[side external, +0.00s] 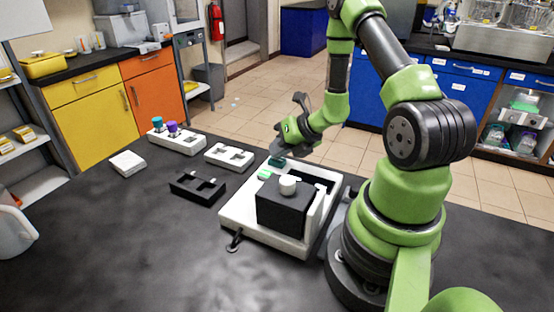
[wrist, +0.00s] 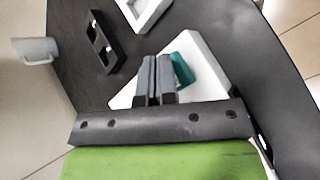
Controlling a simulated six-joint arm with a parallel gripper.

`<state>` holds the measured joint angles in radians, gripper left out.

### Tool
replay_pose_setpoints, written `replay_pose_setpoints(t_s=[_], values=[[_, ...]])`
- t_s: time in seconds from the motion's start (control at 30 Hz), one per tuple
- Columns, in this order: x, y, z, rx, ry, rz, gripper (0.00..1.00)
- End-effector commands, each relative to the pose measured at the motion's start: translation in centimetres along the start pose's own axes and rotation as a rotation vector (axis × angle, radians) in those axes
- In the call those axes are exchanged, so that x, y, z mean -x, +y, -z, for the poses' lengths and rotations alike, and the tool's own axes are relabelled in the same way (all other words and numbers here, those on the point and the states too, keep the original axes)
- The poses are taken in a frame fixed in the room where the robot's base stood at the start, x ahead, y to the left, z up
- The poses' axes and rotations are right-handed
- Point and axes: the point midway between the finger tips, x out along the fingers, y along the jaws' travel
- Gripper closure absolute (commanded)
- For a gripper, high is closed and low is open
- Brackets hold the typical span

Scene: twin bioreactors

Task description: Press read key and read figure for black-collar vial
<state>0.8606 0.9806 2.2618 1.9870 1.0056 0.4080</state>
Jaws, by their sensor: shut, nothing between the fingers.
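The white reader (side external: 235,213) stands on the dark bench and carries a black block (side external: 283,212) with a white knob on top. A small bright green patch (side external: 264,174) shows on its left part. A dark teal piece (side external: 277,162), possibly the read key, is at its back edge, and it also shows in the wrist view (wrist: 182,70). My gripper (side external: 280,155) is shut and empty, tips down right beside the teal piece; in the wrist view its fingers (wrist: 157,62) lie just left of it. I cannot tell whether they touch. I cannot make out a black-collar vial or a figure.
A white rack (side external: 190,147) at the back left holds a teal-capped and a purple-capped vial. A second white rack (side external: 229,156), a black rack (side external: 197,188) and a white slab (side external: 128,162) lie nearby. A white jug (side external: 14,225) stands far left. The front left bench is clear.

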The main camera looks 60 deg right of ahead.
Motion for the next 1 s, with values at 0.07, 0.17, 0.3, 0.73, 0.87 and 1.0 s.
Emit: replay_pose_setpoints(t_s=[0.07, 0.17, 0.3, 0.73, 0.87, 1.0], values=[[-0.08, -0.06, 0.05, 0.0, 0.0, 0.0, 1.0], [-0.16, -0.12, 0.11, 0.0, 0.0, 0.0, 1.0], [-0.28, -0.21, 0.21, -0.001, 0.0, 0.0, 1.0], [-0.27, -0.2, 0.2, 0.0, 0.0, 0.0, 1.0], [0.07, 0.06, -0.08, 0.002, 0.0, 0.0, 1.0], [0.61, 0.45, -0.46, 0.002, -0.001, -0.001, 1.0]])
